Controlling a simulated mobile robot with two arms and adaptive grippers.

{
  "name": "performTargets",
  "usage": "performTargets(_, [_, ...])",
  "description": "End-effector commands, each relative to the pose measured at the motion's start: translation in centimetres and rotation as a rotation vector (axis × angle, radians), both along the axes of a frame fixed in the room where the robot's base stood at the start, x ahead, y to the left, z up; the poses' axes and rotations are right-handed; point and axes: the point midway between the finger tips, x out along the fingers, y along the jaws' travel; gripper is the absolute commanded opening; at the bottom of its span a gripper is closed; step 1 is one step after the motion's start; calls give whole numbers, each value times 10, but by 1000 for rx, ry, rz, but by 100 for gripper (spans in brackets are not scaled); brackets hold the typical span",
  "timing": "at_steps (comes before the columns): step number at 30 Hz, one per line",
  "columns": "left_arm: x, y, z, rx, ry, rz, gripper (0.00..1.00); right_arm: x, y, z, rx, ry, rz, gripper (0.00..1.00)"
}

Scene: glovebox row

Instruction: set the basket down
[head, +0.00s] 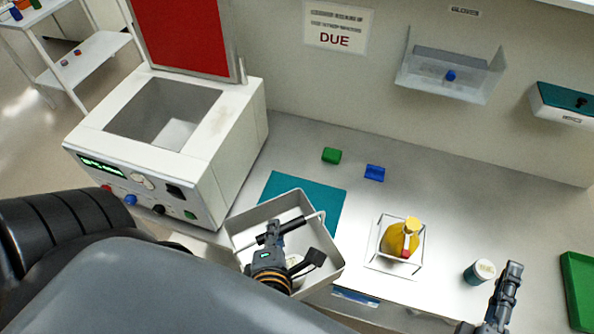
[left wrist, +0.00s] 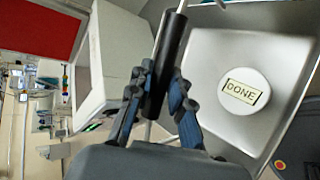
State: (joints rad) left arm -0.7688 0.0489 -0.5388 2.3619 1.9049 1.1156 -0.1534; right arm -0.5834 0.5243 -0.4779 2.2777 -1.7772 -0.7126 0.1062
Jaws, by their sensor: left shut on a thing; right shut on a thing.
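The grey basket (head: 237,234) is in the middle of the head view, in front of the teal mat (head: 325,196), and covers part of it. My left gripper (head: 273,236) is shut on the basket's black handle grip. The left wrist view shows this grip (left wrist: 172,50) between the fingers (left wrist: 157,85). A round white piece marked DONE (left wrist: 245,92) lies inside the basket. I cannot tell whether the basket's bottom touches anything. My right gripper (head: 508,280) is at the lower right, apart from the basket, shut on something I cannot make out.
A white machine (head: 235,130) with a raised red lid (head: 185,40) stands left. A wire holder with a yellow bottle (head: 400,240) stands right of the basket.

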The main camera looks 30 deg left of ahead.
Motion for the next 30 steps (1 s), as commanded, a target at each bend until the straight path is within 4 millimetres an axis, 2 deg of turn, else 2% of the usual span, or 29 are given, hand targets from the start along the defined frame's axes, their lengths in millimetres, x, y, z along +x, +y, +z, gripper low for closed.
performTargets(1, [-6,0,5,-2,2,-5,0,0,0,8,0,0,0,0])
performTargets(5, [-7,-3,2,-8,0,-11,0,0,0,9,0,0,1,0])
performTargets(10, [15,-7,-8,-8,-3,-11,0,0,0,8,-1,0,1,0])
performTargets(21, [82,-21,-43,-10,-4,-11,0,0,0,-31,-1,0,1,0])
performTargets(24, [92,-22,-62,-9,-1,-10,0,0,0,-50,-1,0,1,0])
performTargets(30, [111,-26,-83,-9,-1,-11,0,0,0,-75,0,0,0,0])
